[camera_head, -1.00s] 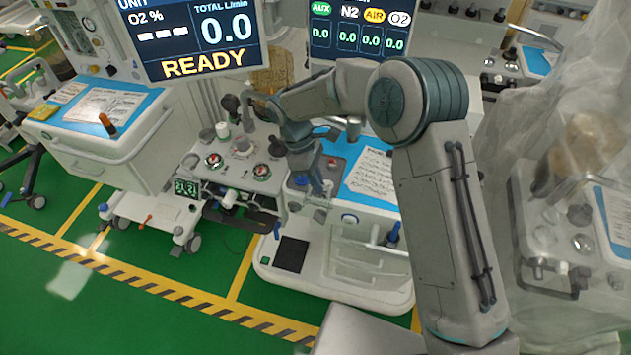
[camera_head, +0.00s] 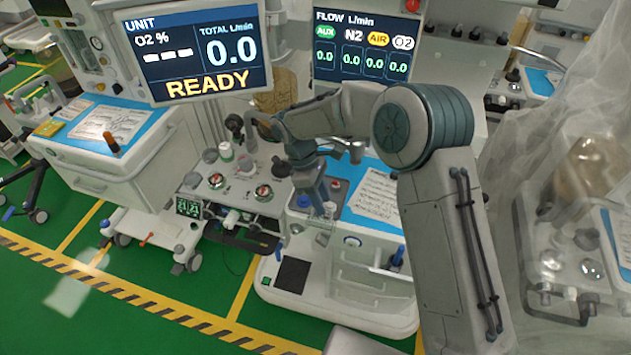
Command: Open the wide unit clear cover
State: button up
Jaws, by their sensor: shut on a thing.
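The wide unit (camera_head: 362,295) is the white cart in the middle, with a blue-edged top under two screens. My arm reaches over it from the right, and my gripper (camera_head: 322,208) points down at the front left corner of its top. The gripper is small in view and looks shut on the edge of the clear cover (camera_head: 326,221), a see-through piece at that corner. The cover's outline is faint, and I cannot tell how far it is raised. The fingertips are partly hidden by the wrist.
A blue cap (camera_head: 303,201) and a red knob (camera_head: 335,187) sit close beside the gripper. A printed sheet (camera_head: 373,195) lies to the right. A gauge block (camera_head: 228,190) stands left. A plastic-draped machine (camera_head: 575,240) stands right. Green floor is free at front left.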

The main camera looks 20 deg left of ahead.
jog(key=b+v, duration=0.2)
jog(key=v, duration=1.1)
jog(key=shift+r, duration=0.2)
jog(key=shift+w, duration=0.1)
jog(key=d+r+m+t+y, duration=0.1)
jog(key=d+r+m, duration=0.35)
jog(key=d, duration=0.65)
jog(key=d+r+m+t+y, duration=0.15)
jog(key=d+r+m, duration=0.3)
jog(key=d, duration=0.75)
jog(key=s+d+f+m+t+y, duration=0.2)
jog(key=s+d+m, duration=0.9)
jog(key=s+d, duration=0.4)
jog(key=d, duration=0.3)
jog(key=shift+d+f, duration=0.2)
jog(key=shift+d, duration=0.05)
